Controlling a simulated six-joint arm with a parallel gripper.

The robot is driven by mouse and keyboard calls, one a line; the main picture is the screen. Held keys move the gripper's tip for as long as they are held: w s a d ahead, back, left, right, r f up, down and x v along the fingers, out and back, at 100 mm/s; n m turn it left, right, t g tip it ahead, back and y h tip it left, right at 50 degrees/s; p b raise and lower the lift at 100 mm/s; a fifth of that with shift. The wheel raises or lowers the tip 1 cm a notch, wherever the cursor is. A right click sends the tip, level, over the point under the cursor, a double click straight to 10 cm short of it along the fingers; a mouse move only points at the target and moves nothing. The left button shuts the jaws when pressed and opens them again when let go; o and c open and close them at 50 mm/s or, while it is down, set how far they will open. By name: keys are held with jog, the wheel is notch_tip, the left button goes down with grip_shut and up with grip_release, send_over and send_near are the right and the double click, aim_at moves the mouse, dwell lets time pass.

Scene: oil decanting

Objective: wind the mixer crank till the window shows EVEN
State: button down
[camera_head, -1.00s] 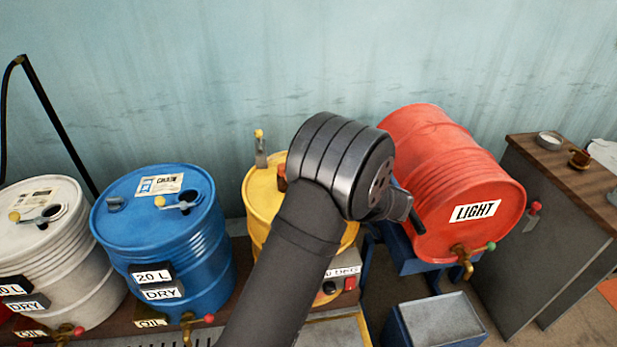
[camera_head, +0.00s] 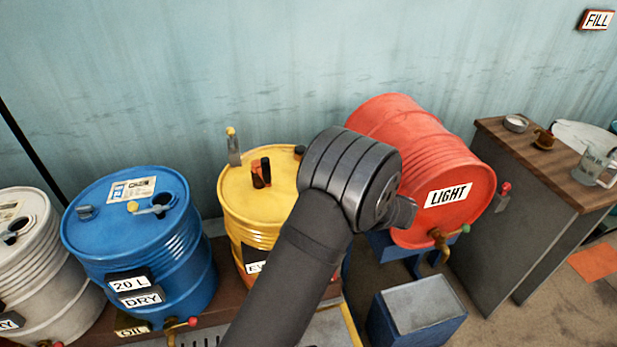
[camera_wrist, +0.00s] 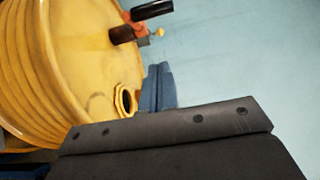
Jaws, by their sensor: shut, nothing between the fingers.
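The yellow drum (camera_head: 232,210) stands upright in the middle of the head view, its right side hidden by my arm. The mixer crank (camera_head: 262,172), dark with an orange-red part, rises from the drum's top; it also shows at the top of the wrist view (camera_wrist: 128,30).
A red drum (camera_head: 420,160) marked LIGHT lies on a blue stand, close behind my gripper. A blue drum (camera_head: 140,235) and a pale drum (camera_head: 30,275) stand at the left. A blue-grey box (camera_head: 420,310) is low in front. A wood-topped cabinet (camera_head: 545,165) stands right.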

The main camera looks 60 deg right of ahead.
send_near(268, 172)
jog(key=w+d, duration=0.4)
jog(key=d, duration=0.1)
jog(key=shift+w+a, duration=1.3)
jog(key=shift+a, duration=0.05)
jog(key=shift+w+a+m+h, duration=0.25)
jog(key=shift+a+m+h, duration=0.1)
jog(key=shift+a+h, duration=0.25)
jog(key=shift+w+a+m+h, duration=0.25)
jog(key=shift+a+m+h, duration=0.1)
jog(key=shift+a+h, duration=0.25)
